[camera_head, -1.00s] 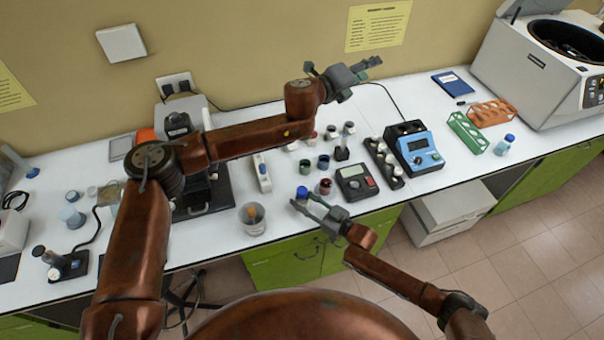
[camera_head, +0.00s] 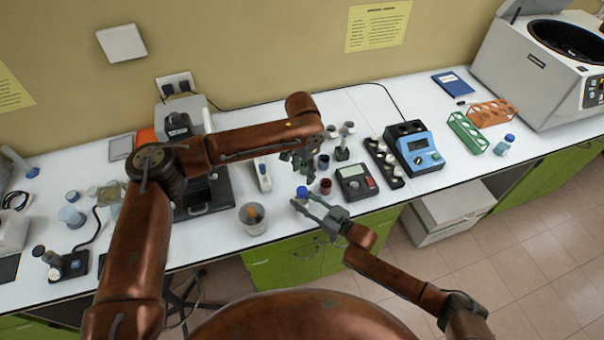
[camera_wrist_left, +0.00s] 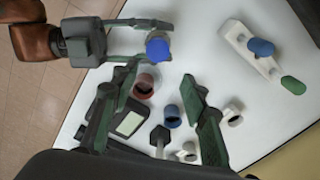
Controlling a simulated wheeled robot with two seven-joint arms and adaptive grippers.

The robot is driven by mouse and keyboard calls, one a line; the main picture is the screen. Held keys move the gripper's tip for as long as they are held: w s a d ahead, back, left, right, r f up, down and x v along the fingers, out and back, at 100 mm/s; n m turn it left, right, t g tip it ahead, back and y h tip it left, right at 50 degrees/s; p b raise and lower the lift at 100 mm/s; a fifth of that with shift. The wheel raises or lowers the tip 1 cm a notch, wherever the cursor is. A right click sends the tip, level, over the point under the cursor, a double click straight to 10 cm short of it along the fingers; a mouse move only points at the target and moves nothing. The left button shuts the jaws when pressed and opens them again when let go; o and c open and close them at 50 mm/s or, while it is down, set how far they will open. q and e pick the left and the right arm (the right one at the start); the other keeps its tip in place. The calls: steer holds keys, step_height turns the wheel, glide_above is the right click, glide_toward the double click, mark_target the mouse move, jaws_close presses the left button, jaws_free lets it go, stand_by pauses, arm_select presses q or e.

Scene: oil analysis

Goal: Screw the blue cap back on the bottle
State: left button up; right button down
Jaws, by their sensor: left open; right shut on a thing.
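The blue cap (camera_head: 302,191) shows at the fingertips of my right gripper (camera_head: 306,202), near the table's front edge. In the left wrist view the blue cap (camera_wrist_left: 157,48) lies over the right gripper's fingers (camera_wrist_left: 150,40). The right gripper is shut on what seems to be the bottle under the cap; that body is mostly hidden, and I cannot tell how the cap sits on it. My left gripper (camera_head: 298,160) is open and points down, behind the cap.
A dark red cup (camera_head: 325,186) and a dark blue cup (camera_head: 323,161) stand close by. A grey meter (camera_head: 356,182), a vial rack (camera_head: 384,160) and a blue device (camera_head: 417,150) are to the right. A beaker (camera_head: 252,219) stands at left. Another blue-topped bottle (camera_head: 505,145) is far right.

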mark_target(302, 190)
arm_select(q)
steer(key=shift+s+a+f, duration=0.1)
steer(key=shift+s+a, duration=0.1)
steer(key=shift+s, duration=0.4)
arm_select(e)
steer(key=shift+f, duration=0.15)
arm_select(q)
steer(key=shift+f, duration=0.1)
steer(key=shift+f, duration=3.9)
steer(key=shift+c, duration=0.2)
jaws_close()
steer(key=shift+o, duration=1)
jaws_free()
